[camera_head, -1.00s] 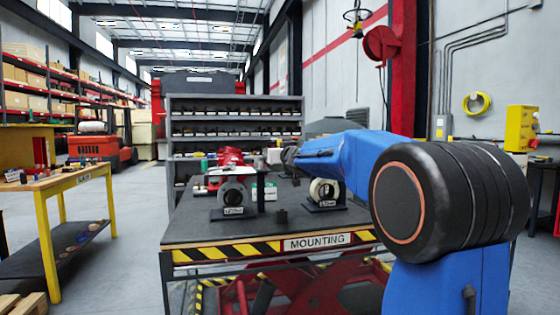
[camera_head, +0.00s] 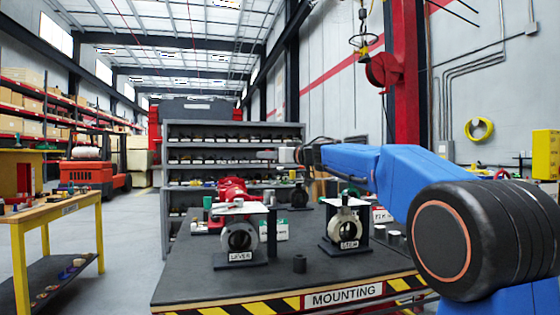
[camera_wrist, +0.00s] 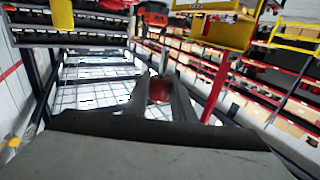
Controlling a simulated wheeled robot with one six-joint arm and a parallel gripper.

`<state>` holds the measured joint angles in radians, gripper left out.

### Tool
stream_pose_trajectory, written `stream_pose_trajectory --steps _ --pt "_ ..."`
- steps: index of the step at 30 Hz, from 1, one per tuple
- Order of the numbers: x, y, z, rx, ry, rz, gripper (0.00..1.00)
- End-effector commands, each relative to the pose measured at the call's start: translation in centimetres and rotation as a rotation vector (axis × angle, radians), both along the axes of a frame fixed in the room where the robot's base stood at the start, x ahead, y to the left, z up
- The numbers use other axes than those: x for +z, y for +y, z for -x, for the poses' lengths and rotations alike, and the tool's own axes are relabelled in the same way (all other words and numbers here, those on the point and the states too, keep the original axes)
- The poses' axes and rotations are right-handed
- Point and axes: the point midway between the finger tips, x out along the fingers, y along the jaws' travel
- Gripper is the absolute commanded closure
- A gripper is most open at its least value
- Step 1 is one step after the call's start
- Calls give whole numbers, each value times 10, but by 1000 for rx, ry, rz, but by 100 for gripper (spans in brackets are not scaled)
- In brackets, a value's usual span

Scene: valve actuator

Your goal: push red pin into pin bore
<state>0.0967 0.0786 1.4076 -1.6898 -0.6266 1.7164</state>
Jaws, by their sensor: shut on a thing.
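My gripper (camera_head: 268,154) is raised above the mounting table (camera_head: 200,285), pointing left in the head view. In the wrist view its fingers (camera_wrist: 160,88) are shut on a small red piece, which looks like the red pin (camera_wrist: 160,91). Below the gripper in the head view stand a round valve body on a stand labelled LEVER (camera_head: 240,238) and a similar one labelled STEM (camera_head: 344,228). The pin is well apart from both. A red actuator part (camera_head: 233,190) lies behind the LEVER stand. I cannot make out the pin bore.
Several small parts stand at the table's right and back. A grey shelf (camera_head: 180,150) rises behind the table. A yellow-legged bench (camera_head: 50,205) is at left, with open floor between.

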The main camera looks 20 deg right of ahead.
Motion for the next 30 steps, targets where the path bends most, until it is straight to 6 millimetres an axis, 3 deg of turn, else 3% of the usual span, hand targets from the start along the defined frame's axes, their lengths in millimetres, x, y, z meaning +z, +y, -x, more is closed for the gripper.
stream_pose_trajectory --steps 13,30 --pt "-4 0 0 -3 1 0 100" --pt "-47 0 0 -3 2 0 100"
